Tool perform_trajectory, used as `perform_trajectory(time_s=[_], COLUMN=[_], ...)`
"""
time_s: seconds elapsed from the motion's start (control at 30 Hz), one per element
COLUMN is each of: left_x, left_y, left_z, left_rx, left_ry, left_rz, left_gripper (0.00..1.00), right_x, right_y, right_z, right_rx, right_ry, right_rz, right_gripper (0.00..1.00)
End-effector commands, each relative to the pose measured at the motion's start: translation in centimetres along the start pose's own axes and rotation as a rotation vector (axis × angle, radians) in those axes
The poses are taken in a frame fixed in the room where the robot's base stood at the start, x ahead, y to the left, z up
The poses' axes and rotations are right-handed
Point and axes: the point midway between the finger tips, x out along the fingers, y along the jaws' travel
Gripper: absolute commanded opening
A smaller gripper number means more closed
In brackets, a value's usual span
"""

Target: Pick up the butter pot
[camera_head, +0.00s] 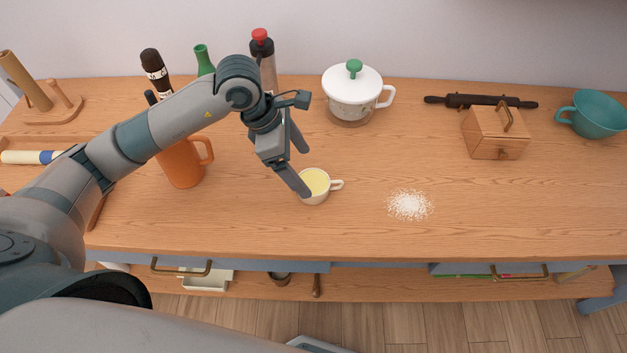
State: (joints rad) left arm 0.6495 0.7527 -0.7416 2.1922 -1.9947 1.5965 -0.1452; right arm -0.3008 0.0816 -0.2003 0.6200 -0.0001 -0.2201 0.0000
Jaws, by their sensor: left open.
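A small white pot with pale yellow contents and a side handle, which looks like the butter pot (322,197), stands upright on the wooden worktop (345,234), handle to the right. My left gripper (303,171) is open and empty, just to the upper left of the pot. Its nearer finger overlaps the pot's left rim in the view; I cannot tell whether it touches. The other finger is farther back, above the worktop. My right gripper is not in view.
A lidded white pot (352,105) stands behind. An orange mug (184,163) and bottles are left, partly behind my arm. White grains (409,205) lie to the right. A wooden box (496,137), rolling pin (478,101) and teal cup (592,116) are farther right.

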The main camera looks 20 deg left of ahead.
Motion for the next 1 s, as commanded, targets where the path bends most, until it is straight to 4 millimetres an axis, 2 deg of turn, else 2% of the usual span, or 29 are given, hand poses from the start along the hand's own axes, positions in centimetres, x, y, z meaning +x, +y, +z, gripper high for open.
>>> perform_trajectory(time_s=[0.2, 0.67, 0.87, 1.0], left_x=[1.7, 2.1, 3.8, 5.6], left_y=[0.0, -0.1, -0.4, -0.5], left_z=[0.0, 0.1, 0.2, 0.2], left_rx=[0.0, -0.001, -0.002, -0.002], left_ry=[0.0, 0.001, 0.001, 0.001], left_rz=[0.0, -0.001, -0.004, -0.003], left_gripper=[0.84, 0.84, 0.84, 0.84], right_x=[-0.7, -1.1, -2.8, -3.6], right_y=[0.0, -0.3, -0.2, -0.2], right_z=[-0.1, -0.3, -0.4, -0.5], right_rx=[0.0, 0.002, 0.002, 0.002], right_ry=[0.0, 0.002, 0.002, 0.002], right_rz=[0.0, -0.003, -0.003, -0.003], right_gripper=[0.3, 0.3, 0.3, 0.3])
